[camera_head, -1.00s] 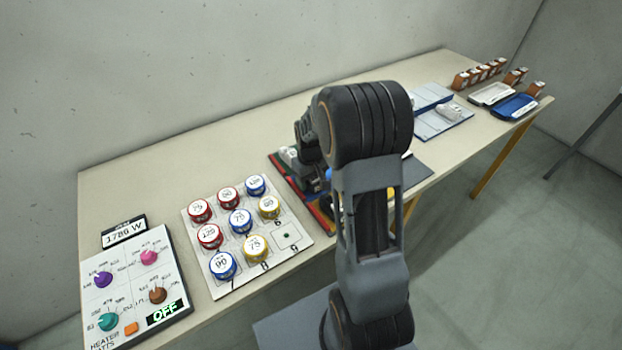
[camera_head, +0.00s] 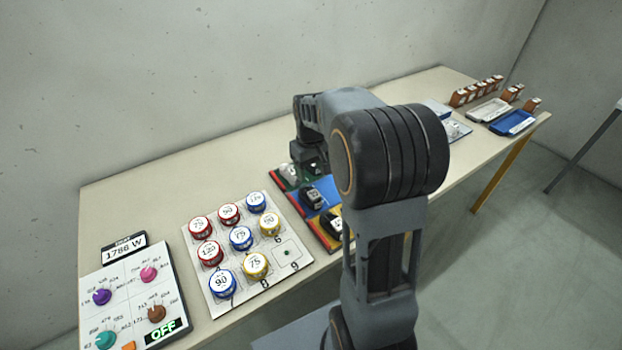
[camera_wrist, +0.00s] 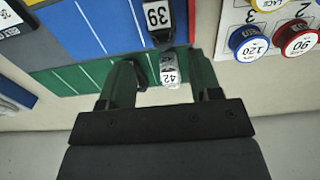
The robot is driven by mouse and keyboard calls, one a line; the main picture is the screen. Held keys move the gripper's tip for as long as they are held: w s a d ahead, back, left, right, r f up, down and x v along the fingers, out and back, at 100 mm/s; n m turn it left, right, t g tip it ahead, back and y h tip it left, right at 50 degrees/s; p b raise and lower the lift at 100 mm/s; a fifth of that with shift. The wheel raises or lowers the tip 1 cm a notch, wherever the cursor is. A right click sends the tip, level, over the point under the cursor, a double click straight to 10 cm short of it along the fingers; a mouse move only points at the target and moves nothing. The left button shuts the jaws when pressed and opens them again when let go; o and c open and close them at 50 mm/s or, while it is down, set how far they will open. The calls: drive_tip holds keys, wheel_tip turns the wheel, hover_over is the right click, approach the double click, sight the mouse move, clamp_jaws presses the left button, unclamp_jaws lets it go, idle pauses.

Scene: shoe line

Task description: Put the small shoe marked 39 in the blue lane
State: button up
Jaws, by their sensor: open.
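The small black shoe marked 39 (camera_wrist: 157,18) sits at the end of the blue lane (camera_wrist: 88,28), by the red strip. A dark shoe (camera_head: 311,196) stands there in the head view too. A light grey shoe marked 42 (camera_wrist: 169,68) is in the green lane (camera_wrist: 75,82); it shows as a pale shoe in the head view (camera_head: 289,173). My gripper (camera_wrist: 162,64) is open, its fingers either side of the 42 shoe's place in the wrist view, with shoe 39 beyond the tips. I cannot tell its height. In the head view my arm hides much of the lane board.
Another dark shoe (camera_head: 335,224) is by the yellow lane. A board of round numbered tins (camera_head: 240,238) lies left of the lanes, then a heater panel (camera_head: 140,295). Trays (camera_head: 514,122) and several brown items stand at the far right. The table's back strip is clear.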

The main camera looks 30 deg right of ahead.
drive_tip(key=s+a+r+t, duration=0.1)
drive_tip(key=s+a, duration=0.3)
drive_tip(key=s, duration=0.4)
drive_tip(key=s+a+r+m+t, duration=0.1)
drive_tip(key=s+a+r+t, duration=0.1)
drive_tip(key=s+a, duration=0.3)
drive_tip(key=s, duration=0.3)
drive_tip(key=shift+a+r, duration=0.15)
drive_tip(key=shift+a, duration=0.15)
drive_tip(key=shift+s, duration=0.1)
